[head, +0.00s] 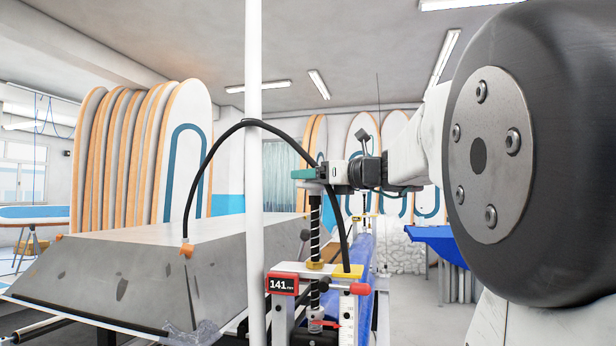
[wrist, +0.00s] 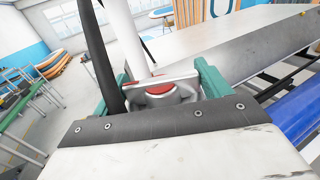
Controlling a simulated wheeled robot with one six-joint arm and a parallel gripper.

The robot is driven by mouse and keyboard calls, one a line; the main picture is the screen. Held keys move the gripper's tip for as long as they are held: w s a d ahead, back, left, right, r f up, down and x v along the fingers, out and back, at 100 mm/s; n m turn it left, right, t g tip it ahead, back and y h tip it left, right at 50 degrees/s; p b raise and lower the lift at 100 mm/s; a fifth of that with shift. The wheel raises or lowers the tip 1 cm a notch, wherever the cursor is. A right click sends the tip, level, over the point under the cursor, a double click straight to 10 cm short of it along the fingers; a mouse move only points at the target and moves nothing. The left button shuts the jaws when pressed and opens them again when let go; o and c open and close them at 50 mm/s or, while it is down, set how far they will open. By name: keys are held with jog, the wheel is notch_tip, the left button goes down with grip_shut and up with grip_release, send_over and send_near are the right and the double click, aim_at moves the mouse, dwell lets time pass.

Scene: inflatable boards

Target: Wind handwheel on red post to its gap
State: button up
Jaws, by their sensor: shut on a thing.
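My gripper (head: 308,174) is at the top of an upright threaded screw (head: 315,232) in the head view. In the wrist view its two green fingers (wrist: 166,92) stand on either side of a pale grey handwheel (wrist: 182,99) with a red hub, shut on it. The handwheel is mostly hidden in the head view. Below, a red-topped post (head: 284,313) carries a red display (head: 282,284) reading 141 mm. A yellow-topped post (head: 347,309) with a white scale stands to its right. The gap itself is hard to make out.
A white pole (head: 253,150) stands close left of my gripper, and a black hose (head: 203,168) arches past it. A big grey block (head: 150,265) fills the left. A blue roll (head: 360,262) lies behind the posts. Boards (head: 150,150) stand at the back.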

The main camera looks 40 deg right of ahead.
jog(key=m+h, duration=0.1)
jog(key=h, duration=0.1)
jog(key=m+h, duration=0.2)
jog(key=h, duration=0.1)
jog(key=shift+a+r, duration=0.2)
jog(key=shift+d+m+g+h, duration=0.1)
jog(key=shift+m+g+h, duration=0.2)
jog(key=shift+m+h, duration=1.5)
jog(key=shift+h, duration=0.6)
jog(key=o, duration=1)
jog(key=shift+d, duration=0.1)
jog(key=shift+f, duration=0.1)
jog(key=shift+s, duration=0.1)
jog(key=v, duration=0.7)
jog(key=shift+s, duration=0.25)
